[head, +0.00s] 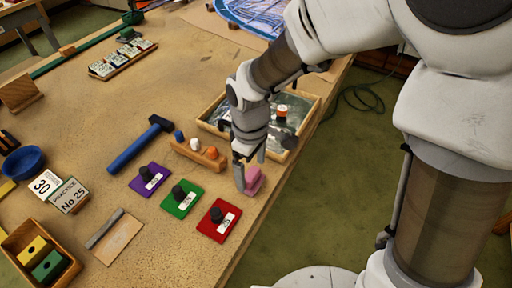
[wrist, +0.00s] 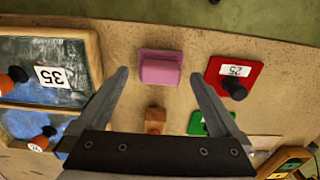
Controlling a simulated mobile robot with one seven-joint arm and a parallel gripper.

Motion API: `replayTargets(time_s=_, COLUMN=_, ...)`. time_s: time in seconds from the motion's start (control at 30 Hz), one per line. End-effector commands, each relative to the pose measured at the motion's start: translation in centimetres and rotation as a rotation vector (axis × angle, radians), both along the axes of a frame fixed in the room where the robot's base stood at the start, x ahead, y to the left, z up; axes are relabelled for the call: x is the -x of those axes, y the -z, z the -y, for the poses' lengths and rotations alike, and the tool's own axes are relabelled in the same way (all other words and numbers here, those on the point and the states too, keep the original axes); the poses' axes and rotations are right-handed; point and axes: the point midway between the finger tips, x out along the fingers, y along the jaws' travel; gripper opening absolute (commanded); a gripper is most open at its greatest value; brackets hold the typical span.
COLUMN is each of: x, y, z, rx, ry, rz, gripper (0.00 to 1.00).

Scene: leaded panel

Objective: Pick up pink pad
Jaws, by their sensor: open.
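The pink pad (head: 254,180) lies on the worktable near its right edge in the head view, close to the wooden tray. My gripper (head: 249,172) is just above and beside it, and its fingers partly cover the pad there. In the wrist view the pink pad (wrist: 161,68) sits between and a little beyond the two fingertips of my gripper (wrist: 161,76). The jaws are spread wide and hold nothing. The pad shows a raised block on a flatter base.
A red plate (head: 218,220) with a black knob lies near the pad, then green (head: 182,199) and purple (head: 150,179) ones. A wooden tray (head: 318,99) with glass stands behind. A wooden block (head: 199,154) with small pegs and a blue-handled hammer (head: 140,145) lie left.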

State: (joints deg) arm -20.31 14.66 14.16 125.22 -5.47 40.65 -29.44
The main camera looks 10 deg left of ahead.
Motion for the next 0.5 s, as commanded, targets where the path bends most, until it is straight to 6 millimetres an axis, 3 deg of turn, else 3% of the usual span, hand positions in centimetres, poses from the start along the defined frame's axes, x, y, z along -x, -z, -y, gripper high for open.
replayTargets(time_s=0.1, x=0.2, y=2.1, z=0.0, rx=0.002, ry=0.001, rz=-0.004, gripper=1.0)
replayTargets(time_s=0.2, x=0.1, y=2.9, z=0.0, rx=0.001, ry=0.002, rz=-0.003, gripper=1.0)
replayTargets(time_s=0.47, x=0.1, y=3.1, z=0.0, rx=0.0, ry=0.002, rz=0.0, gripper=1.0)
replayTargets(time_s=0.5, x=0.1, y=3.1, z=0.0, rx=0.0, ry=0.002, rz=0.0, gripper=0.95)
